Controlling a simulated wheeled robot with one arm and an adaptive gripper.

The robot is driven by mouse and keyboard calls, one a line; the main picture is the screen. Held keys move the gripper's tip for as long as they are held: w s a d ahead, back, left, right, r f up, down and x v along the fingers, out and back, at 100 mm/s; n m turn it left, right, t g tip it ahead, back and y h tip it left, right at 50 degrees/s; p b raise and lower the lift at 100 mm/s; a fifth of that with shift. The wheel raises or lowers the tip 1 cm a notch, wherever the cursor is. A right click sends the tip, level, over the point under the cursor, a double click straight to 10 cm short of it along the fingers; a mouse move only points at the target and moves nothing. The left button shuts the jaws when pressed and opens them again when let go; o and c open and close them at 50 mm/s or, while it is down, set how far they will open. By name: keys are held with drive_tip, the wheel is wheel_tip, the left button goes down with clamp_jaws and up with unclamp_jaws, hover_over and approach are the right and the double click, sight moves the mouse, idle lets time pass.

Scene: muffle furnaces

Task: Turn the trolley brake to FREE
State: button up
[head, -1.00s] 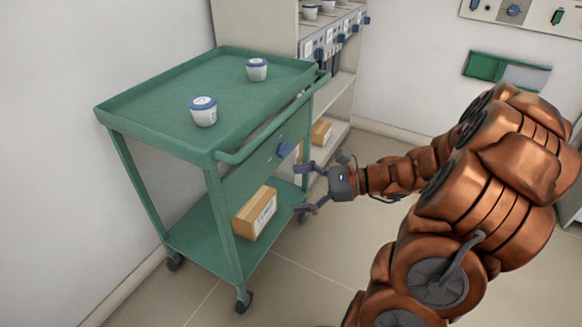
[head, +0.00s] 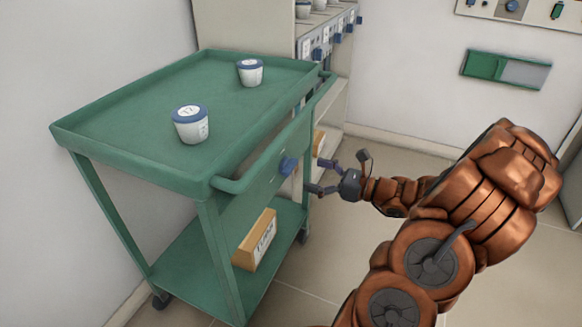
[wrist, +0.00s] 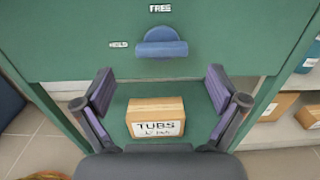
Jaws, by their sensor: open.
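The green trolley (head: 130,172) stands at the left, its side panel facing my arm. The blue brake knob (head: 288,166) is on that panel. In the wrist view the knob (wrist: 161,43) shows a wide horizontal grip bar. A FREE label (wrist: 160,8) is above it, and a smaller label (wrist: 118,44), apparently HOLD, is to its left. Which mark the knob points to is not clear. My gripper (head: 318,176) is open and empty, in front of the panel and apart from the knob. In the wrist view its fingers (wrist: 160,80) are spread wide, below the knob.
Two lidded tubs, one nearer (head: 191,126) and one farther (head: 250,72), stand on the trolley top. A TUBS box (head: 256,240) lies on the lower shelf. A push handle (head: 275,137) runs above the knob. A shelf unit (head: 240,25) stands behind.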

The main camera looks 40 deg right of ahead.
sight(294, 168)
drive_tip(key=shift+b+x, duration=0.85)
drive_tip(key=shift+x, duration=2)
drive_tip(key=c, duration=1.1)
